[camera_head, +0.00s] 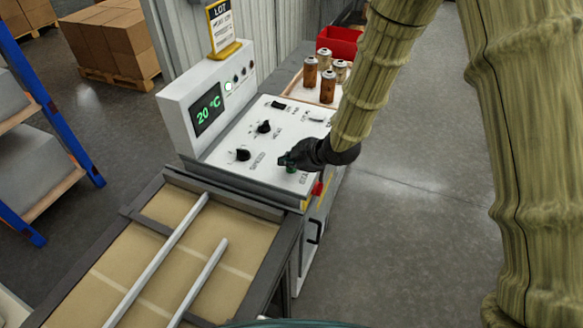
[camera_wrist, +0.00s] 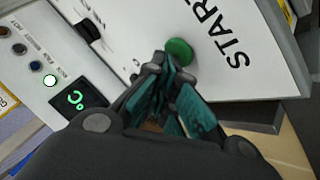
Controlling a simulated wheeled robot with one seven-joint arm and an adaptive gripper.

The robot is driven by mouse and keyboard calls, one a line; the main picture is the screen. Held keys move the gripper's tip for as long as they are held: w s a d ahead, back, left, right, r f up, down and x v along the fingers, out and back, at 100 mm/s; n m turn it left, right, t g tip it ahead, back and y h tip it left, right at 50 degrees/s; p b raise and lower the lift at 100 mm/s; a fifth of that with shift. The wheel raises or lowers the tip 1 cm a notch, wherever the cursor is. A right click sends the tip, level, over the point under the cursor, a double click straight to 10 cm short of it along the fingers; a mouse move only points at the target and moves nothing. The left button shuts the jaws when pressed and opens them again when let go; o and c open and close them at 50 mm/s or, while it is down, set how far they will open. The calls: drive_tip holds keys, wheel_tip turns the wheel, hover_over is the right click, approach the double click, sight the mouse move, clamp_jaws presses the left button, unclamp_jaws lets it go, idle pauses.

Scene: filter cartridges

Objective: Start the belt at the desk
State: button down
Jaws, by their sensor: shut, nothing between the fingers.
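The control desk (camera_head: 225,155) has a white sloped panel with black knobs, a small lever and a display reading 20 °C. The green start button (camera_wrist: 179,51) shows in the wrist view beside the printed word START. My gripper (camera_head: 288,162) is shut and empty, over the near right part of the panel. In the wrist view its fingertips (camera_wrist: 168,66) are right at the button's lower left edge; I cannot tell whether they touch it. In the head view my gripper hides most of the button. The belt (camera_head: 150,270) lies in front of the desk with two pale rails over it.
A tray with several brown and pale cartridges (camera_head: 327,86) and a red bin (camera_head: 339,42) stand behind the desk. A yellow LOT sign (camera_head: 222,28) stands on the desk top. A red part (camera_head: 317,188) sits on the desk's right side. The floor on the right is clear.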

sight(289, 170)
idle(0.6)
drive_tip(key=shift+r+p, duration=0.55)
drive_tip(key=shift+r, duration=0.2)
drive_tip(key=shift+r+p, duration=1.7)
drive_tip(key=shift+r, duration=0.8)
